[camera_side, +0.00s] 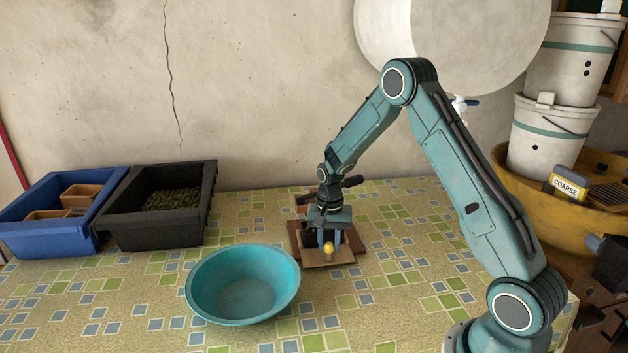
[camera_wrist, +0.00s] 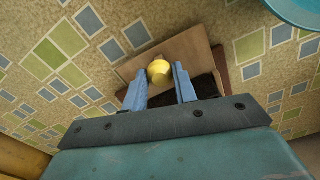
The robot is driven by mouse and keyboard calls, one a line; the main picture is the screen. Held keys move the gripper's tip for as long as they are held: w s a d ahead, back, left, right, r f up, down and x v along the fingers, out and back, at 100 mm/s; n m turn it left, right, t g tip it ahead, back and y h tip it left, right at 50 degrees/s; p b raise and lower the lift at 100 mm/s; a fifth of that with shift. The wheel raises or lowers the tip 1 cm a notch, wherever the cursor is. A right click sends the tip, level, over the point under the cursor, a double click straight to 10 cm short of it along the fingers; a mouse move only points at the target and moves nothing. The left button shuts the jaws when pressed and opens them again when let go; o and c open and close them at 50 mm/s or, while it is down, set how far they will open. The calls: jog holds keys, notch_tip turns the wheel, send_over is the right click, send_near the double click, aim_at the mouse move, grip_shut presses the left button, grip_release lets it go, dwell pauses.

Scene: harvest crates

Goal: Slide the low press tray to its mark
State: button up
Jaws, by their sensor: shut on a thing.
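A light brown flat tray (camera_side: 330,261) with a yellow knob (camera_side: 328,249) at its front lies low on the patterned table. I take it to be the press tray. My gripper (camera_side: 325,243) points down over it, shut on the yellow knob. In the wrist view the knob (camera_wrist: 158,70) sits between the two blue fingertips (camera_wrist: 159,76), and the tray (camera_wrist: 190,46) spreads beyond it. A darker brown board (camera_side: 358,241) shows around the tray's back and sides. My gripper hides much of where they meet. I cannot make out a separate mark.
A turquoise bowl (camera_side: 290,268) stands close to the left of the tray. A black crate of green produce (camera_side: 150,238) and a blue crate (camera_side: 50,243) stand at the far left. A yellow tub (camera_side: 520,196) is at the right. The tabletop right of the tray is clear.

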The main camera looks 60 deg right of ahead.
aim_at(326, 232)
jog(key=shift+w+d, duration=0.7)
jog(key=shift+w, duration=0.05)
jog(key=shift+w+d+r, duration=0.1)
jog(key=shift+w+d, duration=0.6)
jog(key=o, duration=1)
jog(key=shift+o, duration=0.2)
notch_tip(326, 232, up, 14)
jog(key=shift+s, duration=0.1)
